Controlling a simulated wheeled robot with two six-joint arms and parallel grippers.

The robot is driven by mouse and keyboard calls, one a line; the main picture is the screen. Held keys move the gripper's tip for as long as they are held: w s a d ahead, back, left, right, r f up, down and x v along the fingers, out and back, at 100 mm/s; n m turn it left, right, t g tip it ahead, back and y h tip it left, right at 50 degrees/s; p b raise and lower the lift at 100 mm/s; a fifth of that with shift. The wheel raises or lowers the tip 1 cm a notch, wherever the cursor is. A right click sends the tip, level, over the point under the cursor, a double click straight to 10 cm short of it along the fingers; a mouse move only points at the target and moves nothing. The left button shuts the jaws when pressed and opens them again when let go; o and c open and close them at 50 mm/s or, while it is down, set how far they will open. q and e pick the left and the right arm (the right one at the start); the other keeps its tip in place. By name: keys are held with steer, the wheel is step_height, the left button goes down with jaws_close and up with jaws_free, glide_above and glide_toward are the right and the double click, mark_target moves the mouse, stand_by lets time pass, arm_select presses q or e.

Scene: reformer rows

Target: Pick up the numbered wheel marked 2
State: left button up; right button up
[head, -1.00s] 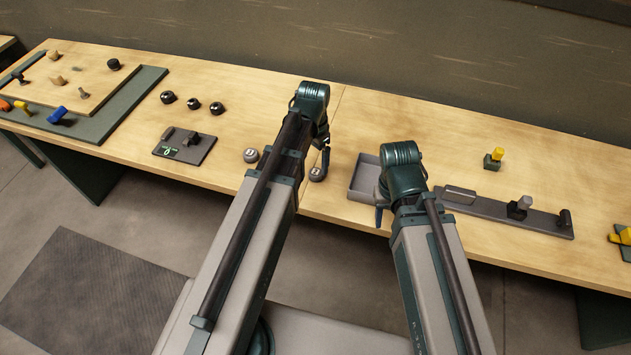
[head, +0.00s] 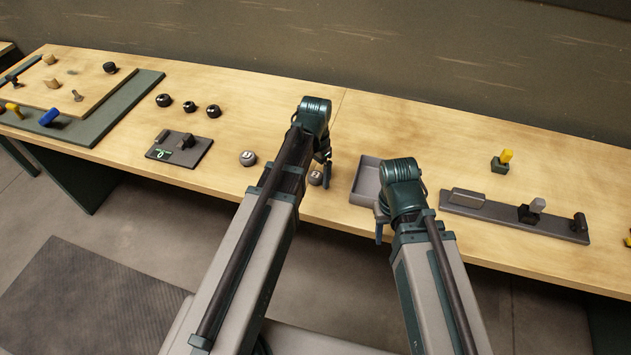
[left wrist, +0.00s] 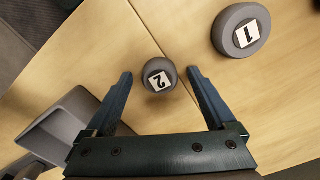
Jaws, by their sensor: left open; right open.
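The wheel marked 2 (left wrist: 159,76) is a small grey round piece with a white label, lying on the wooden bench. In the left wrist view it lies between the two fingertips of my left gripper (left wrist: 159,73), with a gap on each side. The gripper is open; I cannot tell how far above the bench its tips are. In the head view the wheel (head: 316,178) shows beside the left gripper (head: 326,172), partly beside my arm. My right gripper (head: 380,228) is mostly hidden by its own arm, at the bench's front edge near the grey tray.
The larger wheel marked 1 (left wrist: 241,31) lies close by, also in the head view (head: 248,158). A grey open tray (head: 364,182) stands to the right. A grey rail (head: 480,208) lies further right. Several black knobs (head: 190,106) and a dark plate (head: 162,154) are left.

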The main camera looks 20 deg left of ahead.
mark_target(315, 174)
arm_select(q)
jaws_close()
stand_by(0.3)
steer(key=shift+r, duration=0.15)
step_height(315, 174, up, 10)
steer(key=p, duration=1)
